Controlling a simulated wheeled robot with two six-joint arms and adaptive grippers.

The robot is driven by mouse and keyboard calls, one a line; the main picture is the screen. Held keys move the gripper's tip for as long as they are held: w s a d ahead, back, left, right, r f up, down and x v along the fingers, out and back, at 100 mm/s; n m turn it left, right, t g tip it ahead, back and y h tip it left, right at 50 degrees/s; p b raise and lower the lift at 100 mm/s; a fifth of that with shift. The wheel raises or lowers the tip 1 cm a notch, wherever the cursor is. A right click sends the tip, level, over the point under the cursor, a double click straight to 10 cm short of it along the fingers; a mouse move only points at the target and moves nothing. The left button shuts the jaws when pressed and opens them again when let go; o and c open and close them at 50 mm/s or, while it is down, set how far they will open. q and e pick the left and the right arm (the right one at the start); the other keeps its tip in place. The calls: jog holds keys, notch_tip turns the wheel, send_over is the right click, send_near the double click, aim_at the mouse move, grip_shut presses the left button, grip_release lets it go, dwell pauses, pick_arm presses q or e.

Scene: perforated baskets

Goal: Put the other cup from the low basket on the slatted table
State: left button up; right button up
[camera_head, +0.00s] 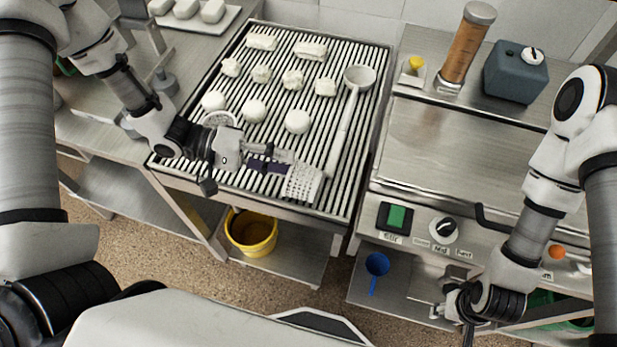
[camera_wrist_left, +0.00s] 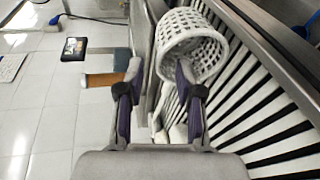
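A white perforated cup (camera_head: 303,183) lies tilted at the front right of the slatted table (camera_head: 345,207). In the left wrist view the cup (camera_wrist_left: 190,45) is large, with the right finger overlapping its wall. My left gripper (camera_head: 272,163) is at this cup; its fingers (camera_wrist_left: 158,85) stand apart, and I cannot tell whether they touch it. A second round perforated white rim (camera_head: 219,118) shows on the table, partly hidden behind my left wrist. A yellow bucket (camera_head: 252,232) stands low under the table; its inside is mostly shaded. My right gripper (camera_head: 462,312) hangs at the lower right, its fingertips unclear.
Several white dough-like pieces (camera_head: 254,110) and a long-handled white ladle (camera_head: 359,78) lie on the slats. To the right stand a steel counter (camera_head: 440,140), a brown cylinder (camera_head: 467,45) and a grey-blue box (camera_head: 515,70). A blue funnel-like item (camera_head: 376,265) sits lower.

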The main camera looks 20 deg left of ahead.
aim_at(296, 167)
pick_arm(q)
jog(key=x, duration=0.2)
jog(key=shift+d, duration=0.8)
grip_shut()
